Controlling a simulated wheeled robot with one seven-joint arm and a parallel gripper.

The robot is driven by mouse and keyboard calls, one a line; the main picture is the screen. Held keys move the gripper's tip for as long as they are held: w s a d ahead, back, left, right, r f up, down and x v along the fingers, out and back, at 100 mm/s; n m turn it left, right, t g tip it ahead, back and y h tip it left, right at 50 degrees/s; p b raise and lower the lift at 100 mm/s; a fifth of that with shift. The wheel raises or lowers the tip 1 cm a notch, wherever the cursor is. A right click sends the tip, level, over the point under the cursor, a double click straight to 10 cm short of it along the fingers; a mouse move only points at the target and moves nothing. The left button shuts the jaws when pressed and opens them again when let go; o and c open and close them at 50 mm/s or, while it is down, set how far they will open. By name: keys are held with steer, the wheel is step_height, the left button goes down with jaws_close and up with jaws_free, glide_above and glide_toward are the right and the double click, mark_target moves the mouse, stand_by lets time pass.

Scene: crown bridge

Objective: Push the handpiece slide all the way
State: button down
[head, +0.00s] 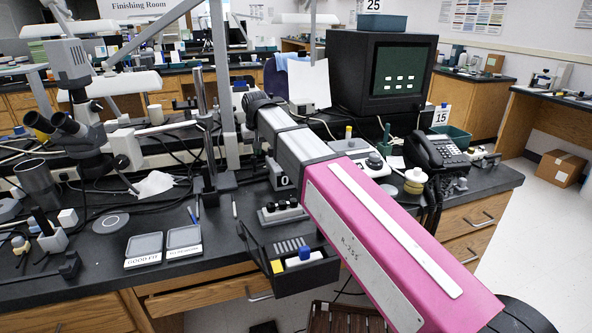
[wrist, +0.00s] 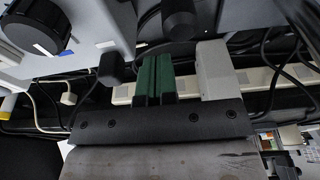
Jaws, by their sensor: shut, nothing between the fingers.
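My gripper (head: 258,104) shows in the head view as the dark end of my arm, over the back of the black bench; its fingertips are hard to make out there. In the wrist view my gripper (wrist: 154,66) shows two green fingers side by side, shut with nothing between them. A dark cylindrical part (wrist: 180,20) of a grey device appears just beyond the fingertips; I cannot tell whether they touch. A large black knob (wrist: 35,25) is at upper left. I cannot pick out the handpiece slide with certainty in either view.
A microscope (head: 75,125) stands at left. Two labelled trays (head: 144,248) lie near the front edge. A black open drawer (head: 300,270) and a knobbed box (head: 283,213) sit beside my arm. A monitor (head: 380,75) and a phone (head: 437,152) are at right. Cables run behind.

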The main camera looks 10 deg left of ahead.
steer(key=shift+w+d, duration=0.65)
steer(key=shift+d, duration=0.5)
steer(key=shift+w+d, duration=0.65)
steer(key=shift+d, duration=0.5)
steer(key=shift+w+d, duration=0.65)
steer(key=shift+d, duration=0.5)
steer(key=shift+a, duration=0.1)
steer(key=shift+s+a, duration=0.4)
steer(key=shift+a, duration=0.2)
step_height(320, 180, up, 7)
stand_by(0.6)
